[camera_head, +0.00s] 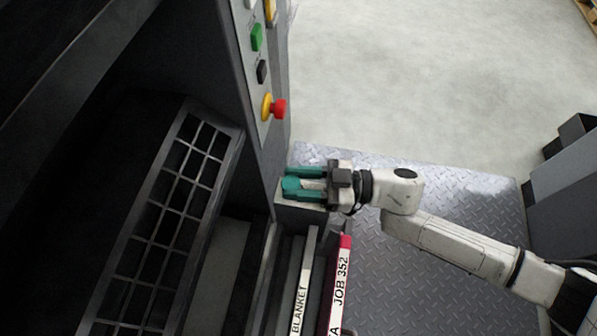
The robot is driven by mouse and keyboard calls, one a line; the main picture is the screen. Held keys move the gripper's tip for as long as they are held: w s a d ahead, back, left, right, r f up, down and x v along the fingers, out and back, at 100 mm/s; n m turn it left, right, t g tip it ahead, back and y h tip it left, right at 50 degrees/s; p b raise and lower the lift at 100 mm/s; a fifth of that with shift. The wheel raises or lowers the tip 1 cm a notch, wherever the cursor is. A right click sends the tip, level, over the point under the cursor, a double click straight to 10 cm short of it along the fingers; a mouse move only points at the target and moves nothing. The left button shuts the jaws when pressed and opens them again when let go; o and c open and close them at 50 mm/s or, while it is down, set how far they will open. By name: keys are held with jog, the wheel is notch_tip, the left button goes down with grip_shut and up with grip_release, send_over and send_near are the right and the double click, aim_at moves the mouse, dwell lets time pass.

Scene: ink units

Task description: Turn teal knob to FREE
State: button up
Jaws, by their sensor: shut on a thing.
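The teal knob (291,184) sits on a small pale ledge at the lower end of the dark machine frame. My gripper (300,184) reaches in from the right with its two teal fingers around the knob, one above and one below it in the picture. The fingers are shut on the knob. The knob's pointer and any FREE mark cannot be made out, being small and partly covered by the fingers.
A control panel with a red emergency button (278,109), a black button (262,71) and a green button (256,37) is above. Labelled bars, BLANKET (300,300) and JOB 352 (340,285), stand below. A dark grille (165,225) is left. Tread plate (460,200) lies beneath my arm.

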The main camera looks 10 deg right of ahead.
jog(key=m+t+p, duration=0.1)
jog(key=m+t+h+p, duration=0.1)
jog(key=p, duration=0.1)
jog(key=shift+s+r+t, duration=0.15)
jog(key=shift+r+t, duration=0.05)
jog(key=shift+t, duration=0.2)
jog(key=shift+f+m+t+h+p, duration=0.25)
jog(key=shift+m+t+p, duration=0.2)
jog(key=shift+t, duration=0.25)
jog(key=o, duration=1.1)
jog(key=p+v, duration=0.2)
jog(key=v, duration=0.8)
jog(key=shift+s+d+r, duration=0.1)
jog(key=shift+s+d, duration=0.15)
jog(key=shift+d, duration=0.1)
jog(key=shift+c, duration=0.3)
